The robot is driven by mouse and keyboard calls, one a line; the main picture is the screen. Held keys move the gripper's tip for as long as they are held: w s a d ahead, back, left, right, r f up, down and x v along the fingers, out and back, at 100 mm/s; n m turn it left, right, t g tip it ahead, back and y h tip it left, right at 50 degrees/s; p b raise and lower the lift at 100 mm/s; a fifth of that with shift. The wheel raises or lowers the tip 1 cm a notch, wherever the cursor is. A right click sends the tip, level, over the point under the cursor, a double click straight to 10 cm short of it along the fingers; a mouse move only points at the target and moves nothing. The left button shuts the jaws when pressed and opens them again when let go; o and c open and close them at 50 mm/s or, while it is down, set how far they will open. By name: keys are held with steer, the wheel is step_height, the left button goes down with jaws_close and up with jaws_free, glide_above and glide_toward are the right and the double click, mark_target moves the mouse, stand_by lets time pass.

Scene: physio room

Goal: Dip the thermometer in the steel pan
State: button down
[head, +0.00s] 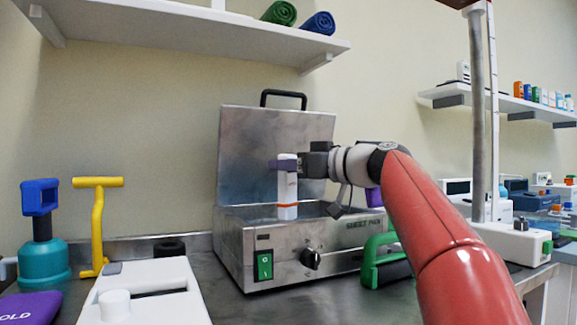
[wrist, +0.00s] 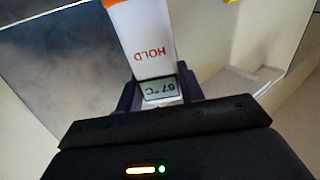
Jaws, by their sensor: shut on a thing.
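The steel pan (head: 330,241) is a metal box on the counter with its lid (head: 250,150) raised at the back. A white thermometer (head: 287,185) with an orange band hangs upright over the pan's opening. Its lower end meets the line of the front rim, and I cannot tell whether the tip is inside. My gripper (head: 288,164), with purple fingers, is shut on the thermometer's upper part. In the wrist view the thermometer (wrist: 148,40) shows red HOLD lettering and a display reading 67 °C, between the fingers of my gripper (wrist: 160,93).
A green-handled item (head: 383,262) stands at the pan's right. To the left are a white device (head: 145,295), a yellow handle (head: 98,225), a teal and blue bottle (head: 42,258) and a purple pack (head: 30,308). A shelf (head: 180,28) hangs above. A metal post (head: 477,120) stands right.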

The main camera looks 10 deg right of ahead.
steer(key=shift+r, duration=0.15)
step_height(320, 180, up, 10)
steer(key=p, duration=0.9)
steer(key=shift+r, duration=0.9)
stand_by(1.0)
